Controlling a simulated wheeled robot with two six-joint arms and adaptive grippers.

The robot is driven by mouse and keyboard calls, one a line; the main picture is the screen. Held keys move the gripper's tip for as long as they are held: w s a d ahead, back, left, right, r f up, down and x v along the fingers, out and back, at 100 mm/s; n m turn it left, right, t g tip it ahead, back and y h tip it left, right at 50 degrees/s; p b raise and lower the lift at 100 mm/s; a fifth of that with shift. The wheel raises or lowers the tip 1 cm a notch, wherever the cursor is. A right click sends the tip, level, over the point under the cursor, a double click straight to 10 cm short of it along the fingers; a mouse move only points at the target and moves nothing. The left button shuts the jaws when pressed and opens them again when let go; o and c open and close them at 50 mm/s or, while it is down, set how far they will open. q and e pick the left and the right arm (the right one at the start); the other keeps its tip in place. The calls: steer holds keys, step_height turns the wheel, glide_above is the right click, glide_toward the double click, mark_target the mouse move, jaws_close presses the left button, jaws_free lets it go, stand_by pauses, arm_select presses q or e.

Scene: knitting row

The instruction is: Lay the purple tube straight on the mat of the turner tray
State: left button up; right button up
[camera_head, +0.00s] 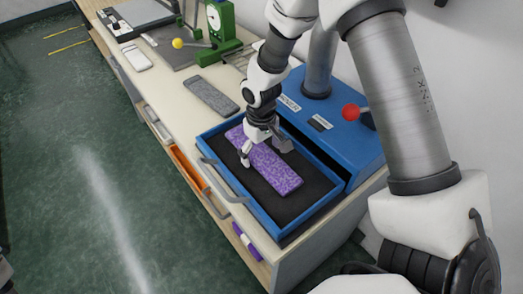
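The purple tube (278,172) is a flat, speckled knitted piece. It lies on the black mat (304,197) inside the blue tray (262,217), with its long side roughly parallel to the tray's long side. My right gripper (264,151) is over the far half of the tube. Its fingers are spread, one near each long side of the tube, and it hides part of the tube. I cannot tell whether the fingers touch it. My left gripper is not in view.
The blue machine box (345,140) with a red ball knob (350,112) stands right of the tray. A grey knitted piece (212,96) and a green dial device (222,30) lie farther back on the bench. A purple piece (247,242) shows at the bench front.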

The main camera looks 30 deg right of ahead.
mark_target(262, 154)
steer(key=shift+s+r, duration=0.1)
steer(key=shift+r, duration=0.05)
steer(key=shift+r, duration=0.3)
step_height(262, 154, up, 12)
steer(key=shift+f+b, duration=0.15)
steer(key=shift+b, duration=0.2)
